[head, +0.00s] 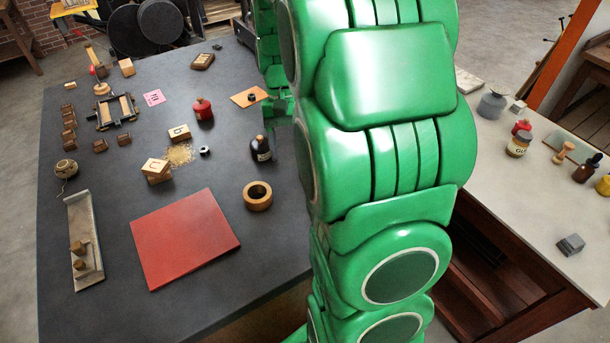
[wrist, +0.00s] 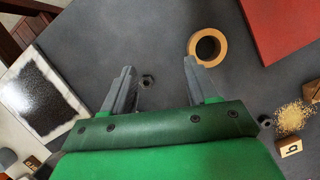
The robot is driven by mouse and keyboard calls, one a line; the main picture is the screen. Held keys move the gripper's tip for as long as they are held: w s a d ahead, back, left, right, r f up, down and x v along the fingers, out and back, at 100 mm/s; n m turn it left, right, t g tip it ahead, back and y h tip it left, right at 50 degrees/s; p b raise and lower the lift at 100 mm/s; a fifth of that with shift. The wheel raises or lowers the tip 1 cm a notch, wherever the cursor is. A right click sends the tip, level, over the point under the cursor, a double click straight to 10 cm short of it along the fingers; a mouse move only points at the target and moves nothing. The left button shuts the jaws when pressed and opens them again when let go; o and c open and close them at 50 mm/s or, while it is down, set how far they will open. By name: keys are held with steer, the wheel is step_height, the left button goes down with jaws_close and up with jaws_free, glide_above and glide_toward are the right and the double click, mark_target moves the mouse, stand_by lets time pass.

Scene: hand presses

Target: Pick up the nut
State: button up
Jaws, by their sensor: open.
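A small dark hex nut (wrist: 147,81) lies on the dark tabletop in the wrist view. It shows between the two grey fingers of my gripper (wrist: 158,65), nearer the left finger. The fingers are apart with nothing held; their height above the nut is hard to judge. A second nut (wrist: 264,121) lies to the right, beside the sawdust, and also shows in the head view (head: 205,151). Another small dark piece, perhaps a nut, sits on an orange card (head: 249,97).
A wooden ring (wrist: 208,48) lies by the right fingertip. A red board (head: 185,238), a dark bottle (head: 261,149) and lettered blocks (head: 157,169) share the dark table. A pale side table (head: 540,215) with jars stands at right.

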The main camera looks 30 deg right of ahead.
steer(key=w+d+f+m, duration=0.2)
steer(key=w+d+f, duration=0.4)
steer(key=d, duration=0.1)
steer(key=shift+y, duration=0.4)
steer(key=shift+s+d+x, duration=0.1)
steer(key=shift+x, duration=1.15)
steer(key=shift+s+d+x, duration=0.15)
steer(key=shift+x, duration=1.05)
steer(key=shift+s+d+x, duration=0.1)
steer(key=shift+x, duration=1.15)
jaws_close()
